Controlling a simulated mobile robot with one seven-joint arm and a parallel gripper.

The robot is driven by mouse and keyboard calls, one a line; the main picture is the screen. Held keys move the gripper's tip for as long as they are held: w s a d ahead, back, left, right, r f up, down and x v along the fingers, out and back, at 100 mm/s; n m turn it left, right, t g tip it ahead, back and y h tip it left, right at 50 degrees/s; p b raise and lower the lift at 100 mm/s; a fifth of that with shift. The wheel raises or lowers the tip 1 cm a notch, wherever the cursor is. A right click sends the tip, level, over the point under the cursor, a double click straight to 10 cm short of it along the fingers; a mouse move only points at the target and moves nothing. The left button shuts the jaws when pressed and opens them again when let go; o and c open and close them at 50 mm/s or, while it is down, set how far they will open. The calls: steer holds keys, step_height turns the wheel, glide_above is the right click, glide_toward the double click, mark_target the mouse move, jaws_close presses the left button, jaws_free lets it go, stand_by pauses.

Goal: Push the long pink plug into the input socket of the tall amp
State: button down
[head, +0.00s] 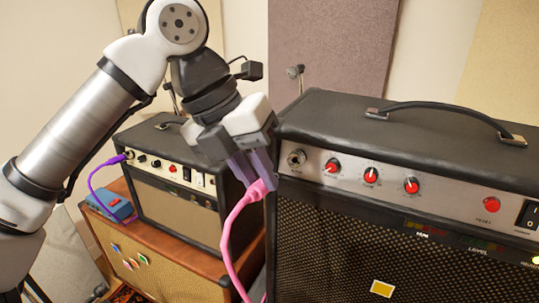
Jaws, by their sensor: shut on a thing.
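My gripper (257,171) is shut on the pink plug (257,188), whose pink cable (228,240) hangs down from it. The plug's tip cannot be made out.
A smaller amp (175,190) stands at the left on a wooden cabinet (165,262), with a purple cable (92,186) plugged in and a blue pedal (112,206) beside it. Red knobs (370,176) and a black switch (530,213) sit right of the socket. A handle (445,115) arches above the tall amp.

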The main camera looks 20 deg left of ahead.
steer(key=w+f, duration=0.1)
steer(key=w, duration=0.6)
steer(key=shift+f+p, duration=0.35)
steer(key=shift+p, duration=0.05)
steer(key=shift+w+f, duration=0.25)
steer(key=shift+w, duration=0.95)
stand_by(2.2)
steer(key=c, duration=1.2)
jaws_free()
steer(key=shift+c, duration=0.2)
